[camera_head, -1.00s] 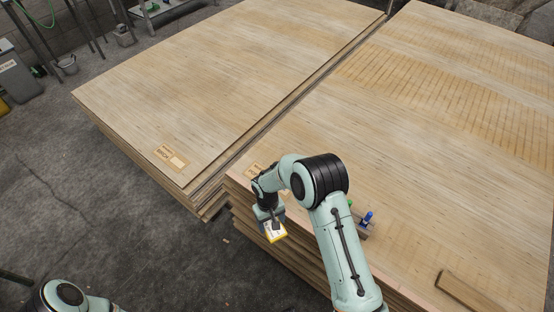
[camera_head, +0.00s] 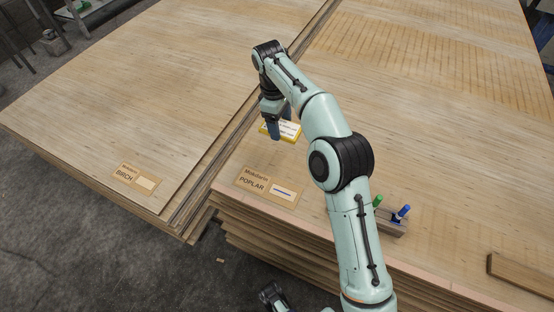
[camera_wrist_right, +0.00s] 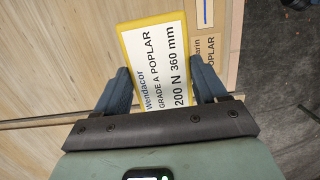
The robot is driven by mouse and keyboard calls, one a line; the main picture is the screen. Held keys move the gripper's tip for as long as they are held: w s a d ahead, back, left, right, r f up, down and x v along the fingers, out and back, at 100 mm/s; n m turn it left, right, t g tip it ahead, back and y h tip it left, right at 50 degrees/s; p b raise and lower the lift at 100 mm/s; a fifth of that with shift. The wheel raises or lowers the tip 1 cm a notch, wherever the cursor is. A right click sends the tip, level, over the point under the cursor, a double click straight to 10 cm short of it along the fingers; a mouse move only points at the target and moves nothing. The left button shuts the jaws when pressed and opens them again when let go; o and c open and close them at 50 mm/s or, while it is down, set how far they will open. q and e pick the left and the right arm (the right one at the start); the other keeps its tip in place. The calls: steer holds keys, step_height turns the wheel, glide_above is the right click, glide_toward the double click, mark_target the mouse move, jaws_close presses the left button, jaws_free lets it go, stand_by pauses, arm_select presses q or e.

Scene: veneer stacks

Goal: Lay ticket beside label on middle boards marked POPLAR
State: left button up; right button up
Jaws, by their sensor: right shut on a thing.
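The ticket (camera_head: 284,132) is a white card with a yellow edge, printed "Wendacor GRADE A POPLAR". My right gripper (camera_head: 279,122) is shut on it, with a finger on each side in the wrist view (camera_wrist_right: 160,80). The ticket (camera_wrist_right: 158,50) is over the POPLAR boards (camera_head: 430,150), near their left edge and farther back than the label. I cannot tell its height above them. The tan POPLAR label (camera_head: 268,188) lies flat at the boards' front left corner. It partly shows beside the ticket in the wrist view (camera_wrist_right: 208,50).
A stack with a BIRCH label (camera_head: 135,180) stands to the left across a narrow gap. A wooden block (camera_head: 390,222) with green and blue items sits near the POPLAR boards' front edge. A wooden bar (camera_head: 520,275) lies farther right. Grey floor is in front.

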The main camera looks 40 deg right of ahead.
steer(key=b, duration=0.3)
glide_above(281, 163)
step_height(281, 163, down, 12)
steer(key=shift+w+a, duration=0.15)
steer(key=shift+f+b, duration=0.75)
steer(key=shift+f, duration=1.6)
arm_select(q)
steer(key=w+a+f+t+y, duration=0.1)
steer(key=w+a+f+t, duration=0.1)
steer(key=w+a+f, duration=0.2)
steer(key=w+f, duration=0.1)
steer(key=w, duration=0.2)
steer(key=shift+w+f+n+t, duration=0.3)
steer(key=shift+w+f, duration=0.05)
steer(key=shift+w, duration=0.05)
arm_select(e)
steer(key=shift+r, duration=0.1)
steer(key=o, duration=1)
steer(key=shift+f, duration=0.2)
steer(key=shift+o, duration=0.2)
